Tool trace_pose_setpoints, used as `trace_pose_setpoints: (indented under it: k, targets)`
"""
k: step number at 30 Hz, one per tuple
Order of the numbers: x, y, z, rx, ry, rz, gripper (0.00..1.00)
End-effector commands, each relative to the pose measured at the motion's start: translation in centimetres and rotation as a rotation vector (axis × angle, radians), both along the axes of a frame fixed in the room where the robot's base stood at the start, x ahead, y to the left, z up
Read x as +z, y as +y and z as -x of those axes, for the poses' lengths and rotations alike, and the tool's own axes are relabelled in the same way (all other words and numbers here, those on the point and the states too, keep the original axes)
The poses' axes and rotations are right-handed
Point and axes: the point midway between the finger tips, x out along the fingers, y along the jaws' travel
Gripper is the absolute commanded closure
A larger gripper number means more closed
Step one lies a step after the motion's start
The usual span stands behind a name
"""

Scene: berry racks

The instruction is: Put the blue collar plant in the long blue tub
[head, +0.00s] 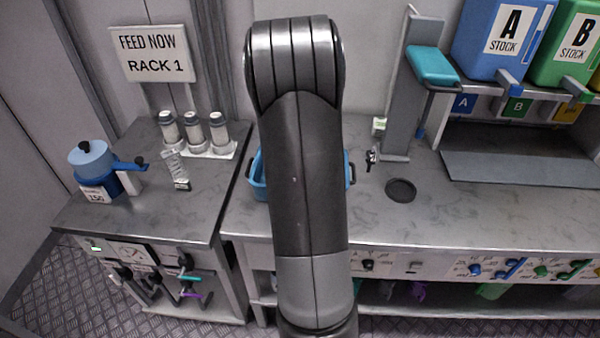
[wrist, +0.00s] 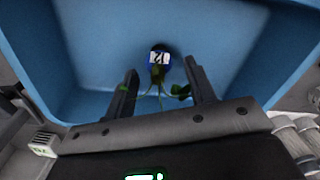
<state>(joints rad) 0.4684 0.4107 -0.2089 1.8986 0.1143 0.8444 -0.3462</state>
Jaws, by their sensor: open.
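The long blue tub (head: 258,180) stands on the counter in the head view, mostly hidden behind my arm. In the wrist view the blue tub (wrist: 95,40) fills the upper picture, and I look down into it. The plant (wrist: 159,58) shows inside the tub's outline, with a blue and white numbered collar, a dark round end and green leaves. My gripper (wrist: 161,70) is open over the tub, with one finger on each side of the plant. The fingers appear apart from the plant. Whether the plant rests on the tub floor is hard to tell.
A blue pot (head: 92,160) and white-based bottles (head: 195,133) stand on the left counter. A grey post (head: 405,100) with a teal top rises right of the tub. A round dark drain (head: 400,190) lies in the counter. Stock containers (head: 500,40) stand at upper right.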

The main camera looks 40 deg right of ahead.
Motion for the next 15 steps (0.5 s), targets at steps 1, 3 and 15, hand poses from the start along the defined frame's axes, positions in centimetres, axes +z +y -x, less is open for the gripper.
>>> trace_pose_setpoints:
  k: [1,3,15]
  targets:
    - [1.3,0.0,-0.1,0.000,-0.004,0.003,0.50]
    - [2.9,0.0,-0.1,0.001,-0.004,0.003,0.50]
    - [8.9,0.0,0.0,0.001,-0.002,0.001,0.50]
